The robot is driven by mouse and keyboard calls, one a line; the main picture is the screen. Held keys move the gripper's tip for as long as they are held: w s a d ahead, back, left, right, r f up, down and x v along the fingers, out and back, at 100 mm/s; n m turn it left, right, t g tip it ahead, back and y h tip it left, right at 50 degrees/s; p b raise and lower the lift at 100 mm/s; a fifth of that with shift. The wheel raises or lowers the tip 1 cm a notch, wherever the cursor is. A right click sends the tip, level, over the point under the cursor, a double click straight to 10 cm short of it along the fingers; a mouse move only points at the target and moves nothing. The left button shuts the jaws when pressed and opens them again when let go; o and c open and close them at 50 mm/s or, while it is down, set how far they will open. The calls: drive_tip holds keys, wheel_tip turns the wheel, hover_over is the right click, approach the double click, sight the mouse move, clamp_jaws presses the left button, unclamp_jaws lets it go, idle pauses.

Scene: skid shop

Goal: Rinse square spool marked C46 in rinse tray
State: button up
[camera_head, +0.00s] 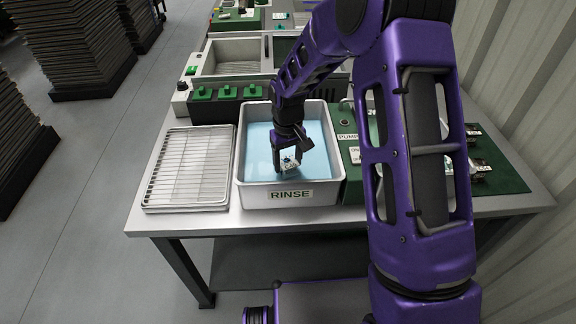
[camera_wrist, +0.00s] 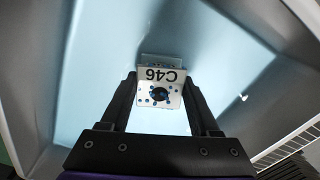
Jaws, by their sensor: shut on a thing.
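The square spool marked C46 (camera_wrist: 160,90) is a pale metal block with a dark round opening and small holes; its label shows in the wrist view. My gripper (camera_head: 287,165) is shut on the spool, which also shows small between the fingers in the head view (camera_head: 290,163). The rinse tray (camera_head: 291,194) is a white tub labelled RINSE, holding light blue liquid. The gripper and spool are inside the tray's outline, over or in the liquid. I cannot tell how deep the spool sits.
A wire drying rack (camera_head: 190,168) lies left of the tray on the grey table (camera_head: 150,215). Green-topped blocks and a grey basin (camera_head: 238,50) stand behind. A green mat (camera_head: 500,180) with metal parts lies right, partly hidden by my arm. A corrugated wall (camera_head: 530,90) closes the right side.

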sight(288, 162)
drive_tip(key=shift+r, duration=0.1)
wheel_tip(288, 162, up, 12)
drive_tip(key=p, duration=0.8)
idle(0.5)
idle(1.6)
wheel_tip(288, 162, up, 4)
drive_tip(key=p, duration=0.3)
drive_tip(key=shift+w+a+f, duration=0.1)
drive_tip(key=shift+f, duration=0.15)
idle(0.4)
